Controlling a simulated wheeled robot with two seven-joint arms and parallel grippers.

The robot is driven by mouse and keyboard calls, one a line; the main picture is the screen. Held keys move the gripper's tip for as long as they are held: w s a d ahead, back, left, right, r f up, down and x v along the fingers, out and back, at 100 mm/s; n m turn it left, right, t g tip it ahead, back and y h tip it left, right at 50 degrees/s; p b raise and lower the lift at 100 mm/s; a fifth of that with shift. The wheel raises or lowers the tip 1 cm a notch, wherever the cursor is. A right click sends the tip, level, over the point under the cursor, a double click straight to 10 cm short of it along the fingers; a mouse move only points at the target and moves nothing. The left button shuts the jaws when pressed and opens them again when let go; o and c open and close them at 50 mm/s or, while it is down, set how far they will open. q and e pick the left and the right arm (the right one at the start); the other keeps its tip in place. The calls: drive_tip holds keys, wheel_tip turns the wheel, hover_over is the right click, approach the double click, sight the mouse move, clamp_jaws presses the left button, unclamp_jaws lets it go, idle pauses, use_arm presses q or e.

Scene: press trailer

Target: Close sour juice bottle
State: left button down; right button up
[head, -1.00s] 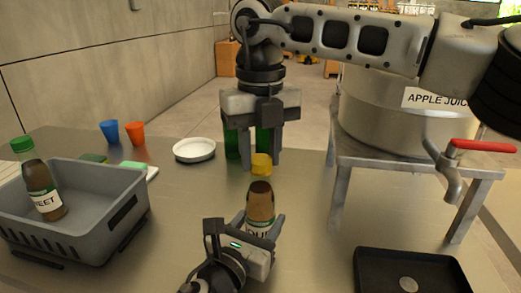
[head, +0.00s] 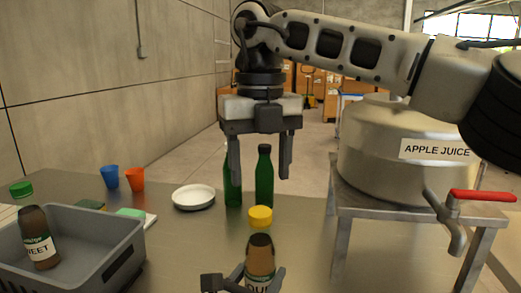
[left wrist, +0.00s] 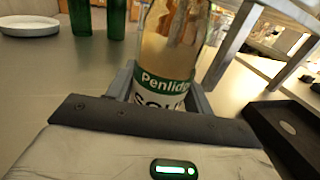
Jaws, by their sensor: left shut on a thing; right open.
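The sour juice bottle (head: 260,262) stands upright at the front middle of the head view, with brown juice and a partly hidden label. My left gripper (head: 257,279) is shut around its body. The bottle also fills the middle of the left wrist view (left wrist: 168,60), its top out of frame. A yellow cap (head: 260,217) shows directly above the bottle, in line with its clear neck; I cannot tell how tightly it sits. My right gripper (head: 260,172) is open and empty above the cap, fingers pointing down, apart from it.
A grey crate (head: 95,240) at left holds the sweet bottle (head: 37,240) with a green cap (head: 21,188). Green bottles (head: 264,180), a white plate (head: 193,197) and blue and orange cups (head: 135,179) stand behind. The apple juice tank (head: 390,150) is on a stand at right.

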wheel_tip(320, 180, up, 5)
drive_tip(key=shift+r, duration=0.1)
idle(0.3)
use_arm(q)
drive_tip(key=c, duration=0.5)
unclamp_jaws()
drive_tip(key=shift+s, duration=0.1)
drive_tip(key=b+v, duration=0.1)
drive_tip(key=v, duration=1.3)
drive_tip(key=shift+s+a+f, duration=0.1)
drive_tip(key=shift+a+f, duration=0.05)
drive_tip(key=shift+v, duration=0.8)
use_arm(e)
drive_tip(key=shift+f, duration=0.75)
